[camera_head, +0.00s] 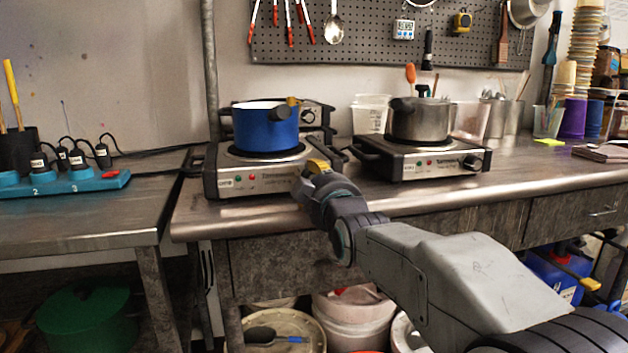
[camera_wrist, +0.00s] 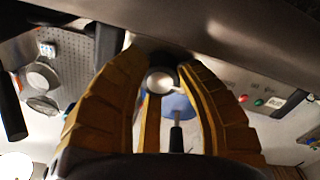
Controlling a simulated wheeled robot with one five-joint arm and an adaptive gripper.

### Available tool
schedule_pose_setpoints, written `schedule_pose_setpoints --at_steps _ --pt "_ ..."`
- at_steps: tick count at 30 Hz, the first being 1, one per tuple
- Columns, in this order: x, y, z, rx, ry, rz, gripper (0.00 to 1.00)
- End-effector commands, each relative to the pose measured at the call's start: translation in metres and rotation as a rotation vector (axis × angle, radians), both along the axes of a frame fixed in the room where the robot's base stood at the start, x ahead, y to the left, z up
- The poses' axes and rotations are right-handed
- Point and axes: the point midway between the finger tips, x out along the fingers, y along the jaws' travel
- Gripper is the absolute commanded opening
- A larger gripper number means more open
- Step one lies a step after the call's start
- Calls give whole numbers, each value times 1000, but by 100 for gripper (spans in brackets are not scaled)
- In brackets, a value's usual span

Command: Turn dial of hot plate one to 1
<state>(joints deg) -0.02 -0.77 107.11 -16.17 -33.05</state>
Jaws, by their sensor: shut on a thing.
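Hot plate one (camera_head: 225,184) is the left front hot plate on the metal bench, with a blue pot (camera_head: 262,130) on its burner. Its front panel has a green and a red light. My gripper (camera_head: 317,166) is at the right end of that panel and hides the dial in the head view. In the wrist view my yellow fingers (camera_wrist: 165,75) are closed around a small round dial (camera_wrist: 161,80) with a pale face. The green and red lights show right of the fingers there. The dial's setting cannot be read.
A second hot plate (camera_head: 425,165) with a steel pot (camera_head: 420,120) stands to the right. Another appliance with a knob (camera_head: 309,116) is behind the blue pot. A blue power strip (camera_head: 65,184) lies on the left table. The bench's front edge runs below my gripper.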

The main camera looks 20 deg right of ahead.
Motion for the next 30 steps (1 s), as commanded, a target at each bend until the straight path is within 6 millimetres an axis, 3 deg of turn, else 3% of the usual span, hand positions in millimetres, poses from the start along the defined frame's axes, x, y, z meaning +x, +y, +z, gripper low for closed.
schedule_pose_setpoints --at_steps 30 --pt "0 0 5 582 -12 3 1"
